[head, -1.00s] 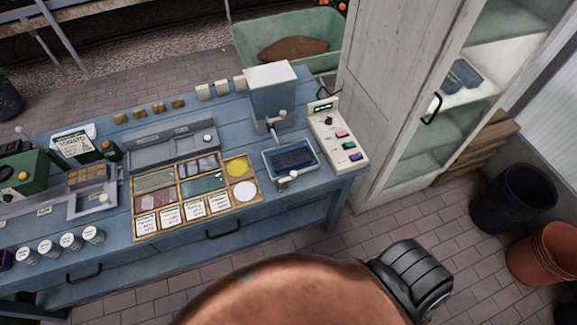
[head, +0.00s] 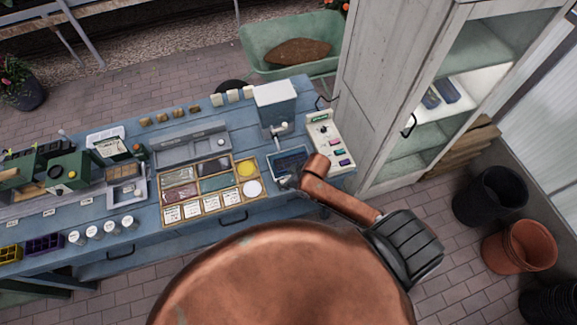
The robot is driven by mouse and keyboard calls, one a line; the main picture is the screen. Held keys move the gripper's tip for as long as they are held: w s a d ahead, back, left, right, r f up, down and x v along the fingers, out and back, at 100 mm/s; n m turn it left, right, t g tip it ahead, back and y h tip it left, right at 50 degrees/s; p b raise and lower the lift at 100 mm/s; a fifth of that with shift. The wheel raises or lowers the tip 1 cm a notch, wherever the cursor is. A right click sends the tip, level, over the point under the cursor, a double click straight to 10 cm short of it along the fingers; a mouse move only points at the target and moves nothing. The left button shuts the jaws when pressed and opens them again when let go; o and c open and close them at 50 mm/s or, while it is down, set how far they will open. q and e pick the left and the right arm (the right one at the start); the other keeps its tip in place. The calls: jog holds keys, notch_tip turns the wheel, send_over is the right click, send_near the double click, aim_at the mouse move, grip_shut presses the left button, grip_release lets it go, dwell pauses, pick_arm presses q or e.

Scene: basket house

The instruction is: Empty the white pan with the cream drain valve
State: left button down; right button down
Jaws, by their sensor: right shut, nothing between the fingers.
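The white pan (head: 274,168) sits near the right end of the blue bench, below the spout of a white-topped dispenser (head: 276,98). Its inside looks dark blue. I cannot tell whether that is liquid. My right arm reaches in from the lower right. My right gripper (head: 284,183) is shut and empty at the pan's front edge, where the cream drain valve is. The gripper covers the valve, so its position and any contact are hidden. My left gripper is out of view.
A white control panel (head: 324,140) with colored buttons stands right of the pan. A sectioned tray (head: 208,213) with labels, a yellow disc and a white disc is to the left. A white cabinet (head: 375,90) stands close on the right. A green tub (head: 255,50) is behind.

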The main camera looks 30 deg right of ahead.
jog(key=w+r+n, duration=0.1)
jog(key=w+r, duration=0.1)
jog(key=w, duration=0.1)
jog(key=r, duration=0.2)
send_over(287, 179)
jog(key=w+d, duration=0.1)
jog(key=shift+w+f+g, duration=0.1)
jog(key=shift+f+g, duration=0.05)
jog(key=shift+g, duration=0.25)
jog(key=p+x, duration=0.1)
jog(key=x, duration=0.8)
jog(key=shift+w+f+p, duration=0.2)
jog(key=shift+f+p, duration=0.1)
jog(key=shift+f, duration=0.05)
jog(key=s, duration=0.1)
jog(key=d+p, duration=0.1)
jog(key=s, duration=0.1)
jog(key=shift+s+d+f+p, duration=0.3)
jog(key=shift+s+p, duration=0.05)
jog(key=shift+s+d+f, duration=0.1)
jog(key=shift+s+d, duration=0.1)
jog(key=shift+s, duration=0.2)
jog(key=shift+w+f, duration=0.1)
